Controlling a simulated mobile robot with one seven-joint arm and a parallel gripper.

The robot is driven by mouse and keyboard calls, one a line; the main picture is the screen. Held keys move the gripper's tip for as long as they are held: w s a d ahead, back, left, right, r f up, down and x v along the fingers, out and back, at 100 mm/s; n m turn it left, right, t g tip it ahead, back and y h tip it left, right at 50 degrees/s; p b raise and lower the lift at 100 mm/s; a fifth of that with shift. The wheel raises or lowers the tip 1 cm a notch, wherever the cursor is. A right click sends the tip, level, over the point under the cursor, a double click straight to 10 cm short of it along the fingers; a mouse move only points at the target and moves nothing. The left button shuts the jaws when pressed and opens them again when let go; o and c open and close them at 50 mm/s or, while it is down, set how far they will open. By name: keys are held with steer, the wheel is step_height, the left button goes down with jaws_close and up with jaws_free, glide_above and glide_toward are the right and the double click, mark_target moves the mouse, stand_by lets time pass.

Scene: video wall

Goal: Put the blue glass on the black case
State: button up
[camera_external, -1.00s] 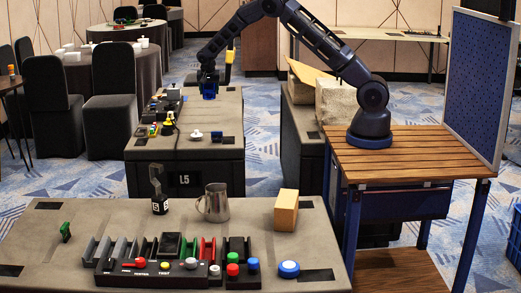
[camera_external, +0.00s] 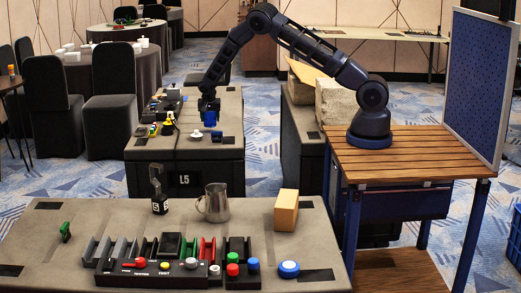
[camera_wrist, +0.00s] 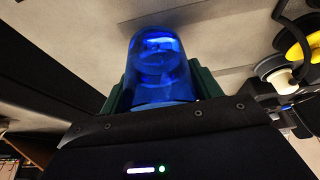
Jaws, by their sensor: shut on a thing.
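The blue glass (camera_wrist: 160,65) is a clear blue dome in the wrist view, held between the green fingers of my gripper (camera_wrist: 158,92). In the external view the blue glass (camera_external: 210,119) shows as a small blue shape under my gripper (camera_external: 209,108), above the right part of a grey-topped case. That large case has black sides (camera_external: 185,165) marked L5. A small flat black piece (camera_external: 217,136) lies on its top, below the glass. I cannot tell which of these the black case is. Whether the glass touches anything below is too small to tell.
A small white thing (camera_external: 196,134) and several small coloured objects stand left on the L5 case. The nearer grey table carries a metal jug (camera_external: 216,203), a yellowish block (camera_external: 286,210) and a row of coloured parts. In the wrist view a yellow and black thing (camera_wrist: 299,38) is at right.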

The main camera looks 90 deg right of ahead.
steer(key=shift+f, duration=1.25)
steer(key=shift+f, duration=0.15)
steer(key=o, duration=1.2)
steer(key=shift+c, duration=0.2)
